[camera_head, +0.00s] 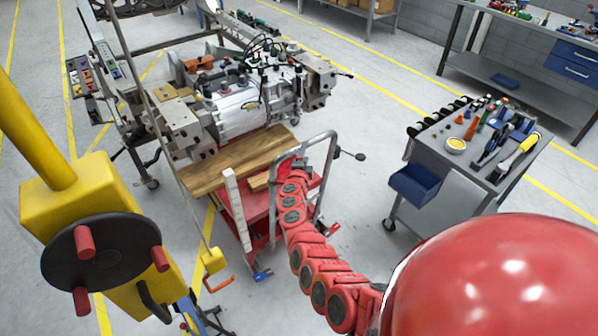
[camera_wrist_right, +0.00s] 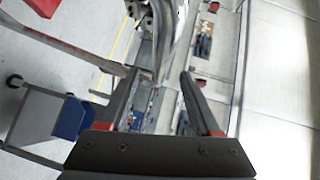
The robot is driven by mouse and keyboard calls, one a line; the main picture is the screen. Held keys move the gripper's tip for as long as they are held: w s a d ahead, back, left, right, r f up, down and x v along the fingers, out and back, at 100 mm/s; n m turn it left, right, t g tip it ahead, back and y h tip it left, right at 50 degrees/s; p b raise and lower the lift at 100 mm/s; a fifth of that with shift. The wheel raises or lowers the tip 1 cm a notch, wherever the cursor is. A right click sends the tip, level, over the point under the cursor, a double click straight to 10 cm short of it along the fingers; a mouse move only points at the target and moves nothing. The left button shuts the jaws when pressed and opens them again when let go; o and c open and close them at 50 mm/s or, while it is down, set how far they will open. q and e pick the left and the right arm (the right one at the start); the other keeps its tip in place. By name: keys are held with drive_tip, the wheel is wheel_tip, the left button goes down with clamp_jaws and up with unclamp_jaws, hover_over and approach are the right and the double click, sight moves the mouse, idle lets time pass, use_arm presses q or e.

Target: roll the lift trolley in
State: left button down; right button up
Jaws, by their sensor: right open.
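The lift trolley (camera_head: 232,212) is red, with a wooden board (camera_head: 238,162) on top and a grey tubular push handle (camera_head: 331,160). It stands on the floor by the engine fixture, near the middle of the head view. My red right arm reaches up from the bottom right to the handle. My right gripper (camera_head: 297,172) is beside the handle, its fingers hard to make out there. In the right wrist view the gripper (camera_wrist_right: 158,85) is open, its two dark fingers apart. A grey tube (camera_wrist_right: 181,35) shows beyond the fingertips; I cannot tell whether it touches them. My left gripper is out of view.
A chassis fixture with a silver drive unit (camera_head: 243,108) stands behind the trolley. A tool cart (camera_head: 455,190) with a blue bin (camera_head: 415,185) is to the right. A yellow post with a black disc (camera_head: 104,252) is at near left. Floor is clear between trolley and cart.

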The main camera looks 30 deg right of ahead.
drive_tip(key=v, duration=1.1)
drive_tip(key=shift+s+a, duration=0.2)
drive_tip(key=shift+s, duration=0.05)
